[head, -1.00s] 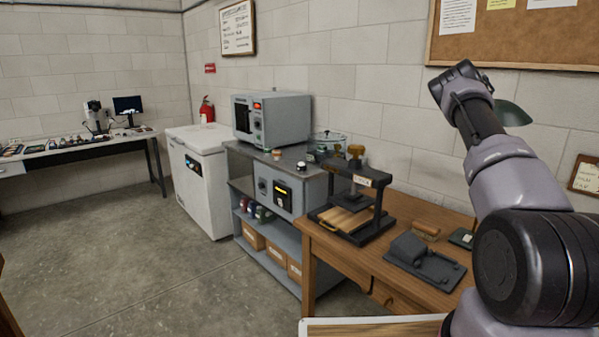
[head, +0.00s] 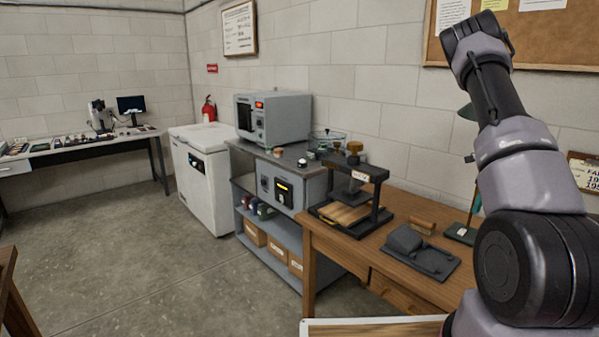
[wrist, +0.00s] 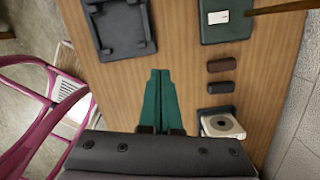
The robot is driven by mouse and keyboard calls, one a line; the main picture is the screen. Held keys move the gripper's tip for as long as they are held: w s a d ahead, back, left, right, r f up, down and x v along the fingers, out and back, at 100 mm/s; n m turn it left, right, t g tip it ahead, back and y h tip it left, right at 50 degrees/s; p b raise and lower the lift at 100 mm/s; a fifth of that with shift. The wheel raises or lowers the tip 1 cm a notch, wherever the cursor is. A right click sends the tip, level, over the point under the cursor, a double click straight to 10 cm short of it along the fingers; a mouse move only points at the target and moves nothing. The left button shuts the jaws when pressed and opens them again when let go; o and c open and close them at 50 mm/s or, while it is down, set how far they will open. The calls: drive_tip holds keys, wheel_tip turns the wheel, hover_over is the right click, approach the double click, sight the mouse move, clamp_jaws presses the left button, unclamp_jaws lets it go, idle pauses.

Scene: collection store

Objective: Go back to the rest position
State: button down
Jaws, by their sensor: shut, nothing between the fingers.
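My gripper (wrist: 160,75) shows in the wrist view with its two green fingers side by side, shut and empty. It points over the wooden table (wrist: 185,70), apart from the things on it as far as I can see. In the head view my arm rises at the right, bent upward in front of the wall. The gripper's fingertips cannot be made out clearly there, as my arm covers that part.
The wooden table (head: 400,279) carries a press (head: 350,195), a dark grey tray-like piece (head: 425,260) and a lamp base (head: 461,233). A pink metal frame (wrist: 30,68) stands beside the table in the wrist view. Open floor (head: 150,265) lies at the left.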

drive_tip(key=s+a+r+n+t+y, duration=0.1)
drive_tip(key=s+a+r+n, duration=0.25)
drive_tip(key=a+r, duration=0.45)
drive_tip(key=s+a+r+n+t, duration=0.1)
drive_tip(key=s+a+r+n, duration=0.1)
drive_tip(key=a+r+n, duration=0.55)
drive_tip(key=s+a+r+n+t+y, duration=0.1)
drive_tip(key=s+a+r+n, duration=0.15)
drive_tip(key=a+r, duration=0.6)
drive_tip(key=s+a+r+n+t, duration=0.1)
drive_tip(key=s+a+r+n, duration=0.2)
drive_tip(key=s, duration=0.4)
drive_tip(key=s+a+r+n+t, duration=0.1)
drive_tip(key=s+a+r+n, duration=0.2)
drive_tip(key=s+n, duration=0.3)
drive_tip(key=s+a+r+n+t, duration=0.1)
drive_tip(key=s+a+r+n, duration=0.3)
drive_tip(key=s, duration=0.4)
drive_tip(key=shift+r+h, duration=0.15)
drive_tip(key=shift+h, duration=0.25)
drive_tip(key=shift+d, duration=0.15)
